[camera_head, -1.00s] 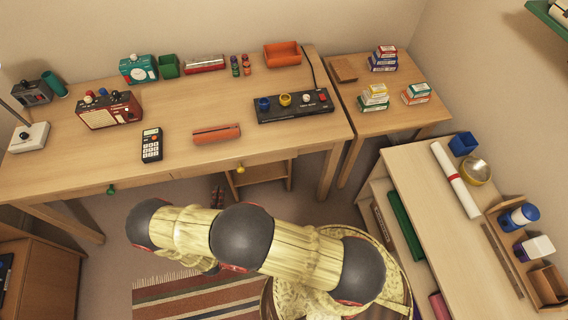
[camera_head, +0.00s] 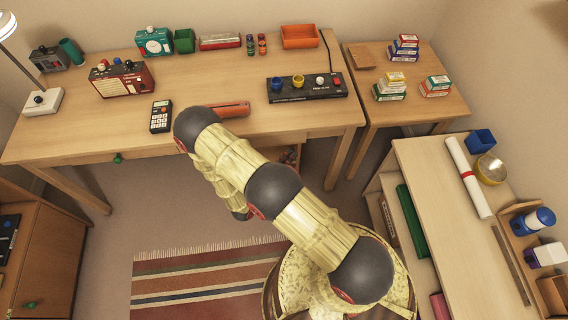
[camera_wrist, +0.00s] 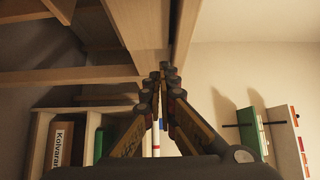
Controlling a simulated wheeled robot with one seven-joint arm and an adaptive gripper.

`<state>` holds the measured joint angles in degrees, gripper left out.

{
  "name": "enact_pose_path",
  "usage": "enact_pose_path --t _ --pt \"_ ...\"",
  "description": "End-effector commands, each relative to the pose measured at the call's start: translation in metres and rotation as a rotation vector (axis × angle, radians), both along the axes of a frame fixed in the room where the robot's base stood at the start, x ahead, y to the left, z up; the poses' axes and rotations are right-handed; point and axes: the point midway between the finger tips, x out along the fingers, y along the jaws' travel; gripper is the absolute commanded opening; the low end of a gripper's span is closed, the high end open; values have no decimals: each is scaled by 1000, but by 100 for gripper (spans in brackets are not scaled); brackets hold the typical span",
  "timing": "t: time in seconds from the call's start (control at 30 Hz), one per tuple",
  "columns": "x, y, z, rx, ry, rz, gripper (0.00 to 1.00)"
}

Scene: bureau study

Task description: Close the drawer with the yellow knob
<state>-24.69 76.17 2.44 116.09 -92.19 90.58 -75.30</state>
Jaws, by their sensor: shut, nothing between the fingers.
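The desk (camera_head: 110,125) has a front edge with a green knob (camera_head: 117,158) on its left drawer. The yellow knob and most of its drawer front are hidden behind my arm in the head view, so I cannot tell there how far that drawer is out. My gripper is hidden in the head view. In the wrist view my gripper (camera_wrist: 166,72) is shut and empty, its fingertips close to the edge of a wooden panel (camera_wrist: 138,22) under or at the front of the desk. I cannot tell whether they touch it. No knob shows in the wrist view.
On the desk are a black control panel (camera_head: 306,88), a calculator (camera_head: 160,117) and an orange-red case (camera_head: 227,109) near the front edge. A side table (camera_head: 425,112) and a low shelf (camera_head: 440,175) stand at the right.

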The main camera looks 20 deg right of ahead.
Motion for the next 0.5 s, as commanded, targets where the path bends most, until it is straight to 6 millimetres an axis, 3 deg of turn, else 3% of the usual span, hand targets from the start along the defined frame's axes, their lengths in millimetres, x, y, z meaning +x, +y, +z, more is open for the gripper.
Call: enact_pose_path --t 0.2,0.5 --pt "17 -36 -2 0 1 -4 0" --pt "51 -46 -2 0 0 0 0"
